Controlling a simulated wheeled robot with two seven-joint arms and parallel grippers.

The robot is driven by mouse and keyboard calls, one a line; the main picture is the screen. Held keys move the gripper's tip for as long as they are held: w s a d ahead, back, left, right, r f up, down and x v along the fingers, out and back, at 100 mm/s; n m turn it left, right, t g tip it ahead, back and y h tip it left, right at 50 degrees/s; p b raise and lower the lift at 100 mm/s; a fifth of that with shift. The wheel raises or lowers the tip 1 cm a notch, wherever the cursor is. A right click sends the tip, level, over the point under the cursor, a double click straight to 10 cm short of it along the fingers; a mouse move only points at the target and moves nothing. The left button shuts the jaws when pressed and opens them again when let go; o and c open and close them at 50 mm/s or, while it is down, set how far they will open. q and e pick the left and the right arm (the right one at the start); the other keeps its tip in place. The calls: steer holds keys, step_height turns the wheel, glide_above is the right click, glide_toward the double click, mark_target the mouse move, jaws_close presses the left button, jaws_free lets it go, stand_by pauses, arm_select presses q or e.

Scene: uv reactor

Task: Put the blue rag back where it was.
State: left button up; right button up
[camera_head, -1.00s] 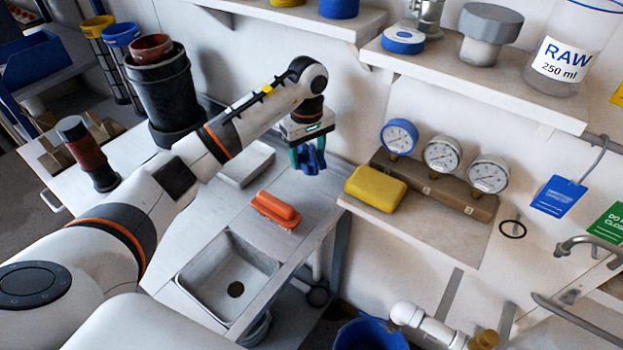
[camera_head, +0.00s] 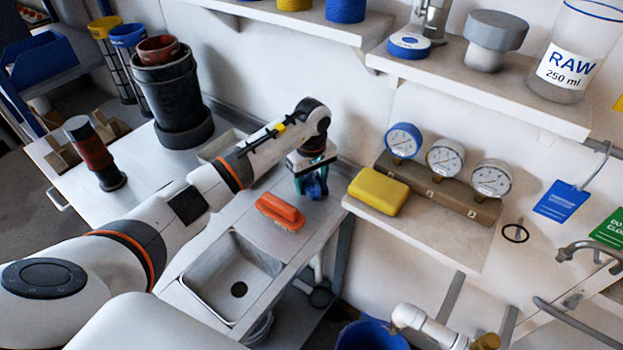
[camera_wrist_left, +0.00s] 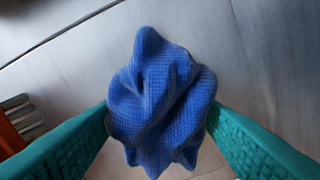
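The blue rag (camera_head: 313,186) is bunched up between the teal fingers of my left gripper (camera_head: 314,166), over the back right part of the metal counter (camera_head: 330,205). In the left wrist view the crumpled rag (camera_wrist_left: 160,105) fills the space between the two fingers of the left gripper (camera_wrist_left: 160,122), which press on its sides. Bare metal shows behind it. The rag hangs low, close to the counter; I cannot tell whether it touches. My right gripper is not in view.
An orange brush (camera_head: 280,212) lies on the counter left of the rag, behind the sink (camera_head: 232,277). A shelf with a yellow sponge (camera_head: 378,191) and gauges (camera_head: 445,158) is to the right. A grey tray (camera_head: 215,146) is partly hidden behind my arm.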

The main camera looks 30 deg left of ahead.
mark_target(311, 178)
arm_select(q)
steer(key=o, duration=0.4)
steer(key=shift+r+p, duration=0.3)
step_height(311, 178, up, 12)
steer(key=b, duration=0.1)
steer(key=shift+f, duration=0.15)
stand_by(0.4)
